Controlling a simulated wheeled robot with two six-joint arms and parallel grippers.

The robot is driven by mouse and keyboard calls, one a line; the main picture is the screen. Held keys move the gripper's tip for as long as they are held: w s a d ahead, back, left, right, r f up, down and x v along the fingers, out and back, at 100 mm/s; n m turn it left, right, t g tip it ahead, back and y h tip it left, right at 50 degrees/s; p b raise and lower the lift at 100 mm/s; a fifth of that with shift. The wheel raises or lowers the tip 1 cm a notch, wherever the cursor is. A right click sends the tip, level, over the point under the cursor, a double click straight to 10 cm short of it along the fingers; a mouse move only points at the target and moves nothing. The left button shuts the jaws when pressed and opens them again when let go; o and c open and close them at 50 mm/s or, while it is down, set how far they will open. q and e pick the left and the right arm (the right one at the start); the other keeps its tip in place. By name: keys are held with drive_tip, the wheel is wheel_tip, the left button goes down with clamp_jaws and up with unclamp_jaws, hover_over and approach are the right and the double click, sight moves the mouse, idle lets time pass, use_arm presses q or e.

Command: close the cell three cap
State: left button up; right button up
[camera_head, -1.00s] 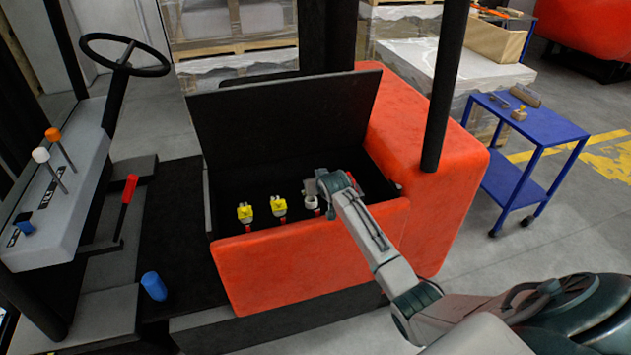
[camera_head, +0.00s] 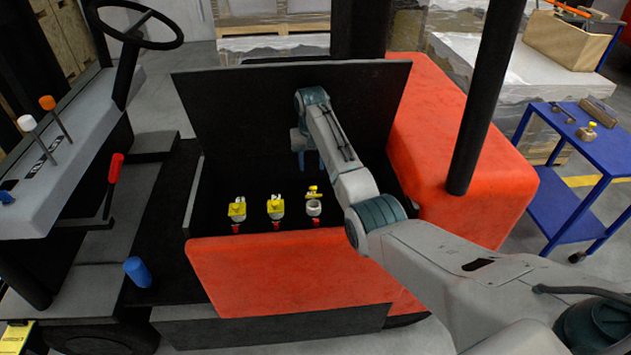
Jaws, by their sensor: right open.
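Three battery cells sit in a row in the open compartment of the red vehicle. The left cell's yellow cap (camera_head: 237,208) and the middle cell's yellow cap (camera_head: 275,206) lie over their tops. On the right cell, a white ring-shaped neck (camera_head: 314,208) shows uncovered, and its yellow cap (camera_head: 313,192) stands raised behind it. My right gripper (camera_head: 303,165) is open and empty, pointing down above and behind this cap, apart from it. Its fingers are small and dark against the black lid. My left gripper is not in view.
The black compartment lid (camera_head: 230,110) stands open behind the gripper. The red front wall (camera_head: 280,275) lies in front of the cells, and a black post (camera_head: 490,100) rises at the right. A blue cart (camera_head: 570,150) with tools stands further right.

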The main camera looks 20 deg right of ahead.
sight(313, 192)
wheel_tip(313, 192, down, 4)
drive_tip(key=shift+s+d+r+p, duration=0.1)
drive_tip(key=shift+r+p, duration=0.15)
drive_tip(key=shift+p, duration=0.2)
wheel_tip(313, 192, down, 5)
drive_tip(key=shift+d+r, duration=0.1)
drive_tip(key=shift+d, duration=0.05)
drive_tip(key=shift+f, duration=0.3)
drive_tip(key=c, duration=0.9)
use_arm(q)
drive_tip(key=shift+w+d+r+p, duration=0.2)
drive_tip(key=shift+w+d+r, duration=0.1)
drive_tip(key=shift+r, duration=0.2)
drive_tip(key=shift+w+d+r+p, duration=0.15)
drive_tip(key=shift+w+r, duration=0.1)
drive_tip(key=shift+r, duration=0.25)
use_arm(e)
clamp_jaws()
